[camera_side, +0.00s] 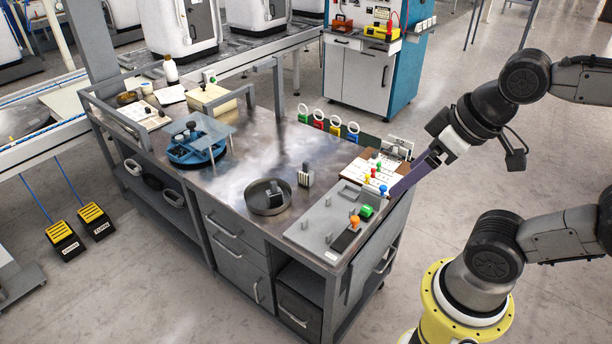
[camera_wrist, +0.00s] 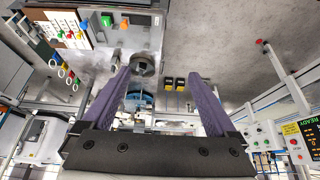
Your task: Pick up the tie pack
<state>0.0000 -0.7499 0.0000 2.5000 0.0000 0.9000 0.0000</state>
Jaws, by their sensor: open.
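I cannot pick out a tie pack with certainty in either view. My gripper (camera_side: 396,190) is at the right edge of the workbench in the side view, its purple fingers pointing down and left near the grey panel (camera_side: 318,228). In the wrist view my gripper (camera_wrist: 160,73) has its two purple fingers spread wide, with nothing held between them. A small grey block (camera_side: 306,176) stands on the bench top, beside a round metal dish (camera_side: 268,200) that has a dark item in it.
The panel carries a green button (camera_side: 366,211) and an orange knob (camera_side: 354,222). A board with coloured pegs (camera_side: 366,170) lies behind it. Several ringed coloured tags (camera_side: 319,122) line the bench's far edge. A blue round fixture (camera_side: 196,148) stands left. The bench middle is clear.

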